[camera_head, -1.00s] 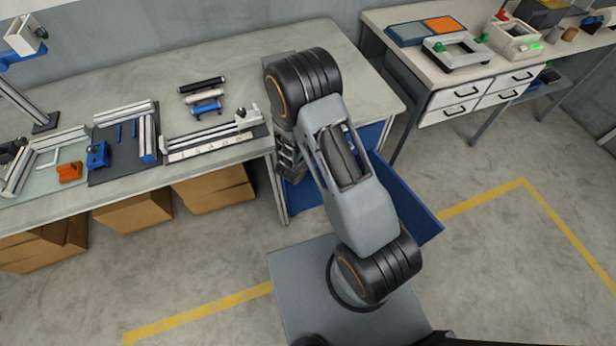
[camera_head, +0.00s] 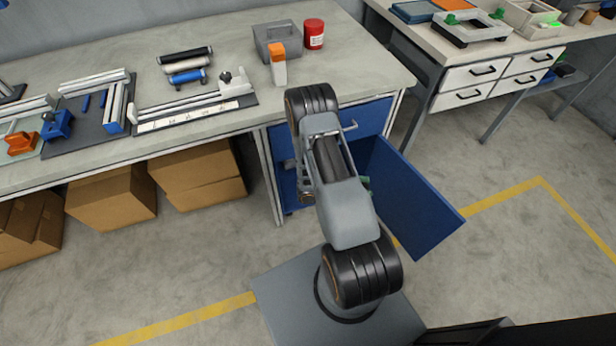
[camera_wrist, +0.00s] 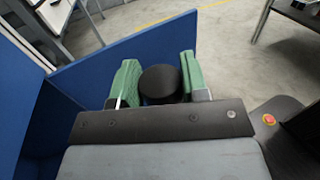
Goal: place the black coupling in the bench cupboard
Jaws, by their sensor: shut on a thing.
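The black coupling (camera_wrist: 160,84) is a round dark piece between the green fingers of my gripper (camera_wrist: 158,80) in the wrist view, and the gripper is shut on it. The bench cupboard (camera_head: 372,118) is blue and sits under the right end of the long bench. Its door (camera_head: 415,200) stands open to the right, and the door also shows behind the fingers in the wrist view (camera_wrist: 110,55). In the head view my arm covers most of the cupboard opening. The gripper and coupling are mostly hidden there, with only a bit of green finger showing beside the arm.
On the bench above stand a grey toolbox (camera_head: 277,42), an orange-topped bottle (camera_head: 278,66) and a red can (camera_head: 314,34). Cardboard boxes (camera_head: 198,172) fill the space under the bench to the left. A drawer table (camera_head: 490,72) stands at the right, with clear floor between.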

